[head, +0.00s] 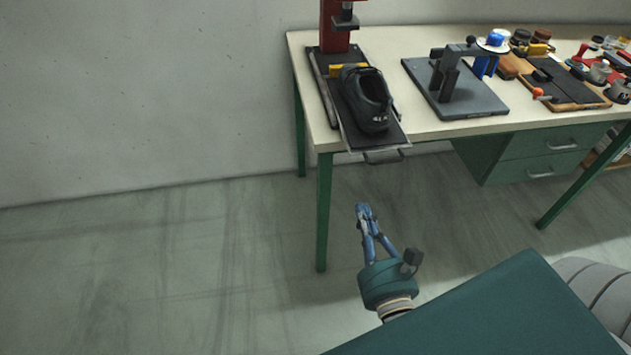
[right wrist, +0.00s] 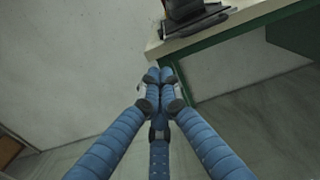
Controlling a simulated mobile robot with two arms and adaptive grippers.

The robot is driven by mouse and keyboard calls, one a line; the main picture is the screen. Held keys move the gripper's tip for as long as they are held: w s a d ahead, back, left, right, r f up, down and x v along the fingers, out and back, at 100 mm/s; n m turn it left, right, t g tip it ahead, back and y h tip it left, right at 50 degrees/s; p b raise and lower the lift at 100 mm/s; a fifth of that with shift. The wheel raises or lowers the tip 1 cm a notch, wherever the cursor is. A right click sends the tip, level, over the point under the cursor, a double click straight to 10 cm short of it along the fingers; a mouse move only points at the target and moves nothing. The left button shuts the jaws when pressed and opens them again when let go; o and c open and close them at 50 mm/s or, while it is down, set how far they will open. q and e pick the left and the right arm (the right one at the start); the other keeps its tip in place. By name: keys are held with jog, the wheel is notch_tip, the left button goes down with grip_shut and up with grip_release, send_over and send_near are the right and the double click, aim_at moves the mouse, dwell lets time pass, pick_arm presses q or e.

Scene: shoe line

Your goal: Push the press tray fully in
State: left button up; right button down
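The press tray (head: 390,142) is pulled out and overhangs the front edge of the table, with its handle (head: 384,159) at the front. A black shoe (head: 366,98) sits on the tray. The red press (head: 335,28) stands behind it at the back of the table. My right gripper (head: 362,207) is below and in front of the tray, clear of the handle, with nothing held. In the right wrist view its blue fingertips (right wrist: 159,75) come together, and part of the tray and shoe shows at the top. My left gripper is not in view.
The pale table (head: 420,45) has green legs and a drawer unit (head: 540,150) under its right side. A dark stand (head: 455,88) is right of the tray. Tins, brushes and a wooden board (head: 592,104) are farther right. The floor left of the table is clear.

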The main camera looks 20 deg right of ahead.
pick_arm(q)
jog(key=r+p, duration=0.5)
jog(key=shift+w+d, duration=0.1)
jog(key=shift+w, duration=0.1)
pick_arm(e)
jog(key=w+d+m, duration=0.1)
jog(key=w+d, duration=0.2)
jog(key=w, duration=1)
jog(key=shift+w+d+r, duration=0.35)
jog(key=shift+d, duration=0.05)
jog(key=b+x, duration=0.1)
jog(key=x, duration=0.9)
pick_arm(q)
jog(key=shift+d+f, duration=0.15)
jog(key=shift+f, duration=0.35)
pick_arm(e)
jog(key=shift+s, duration=0.1)
jog(key=shift+f, duration=0.1)
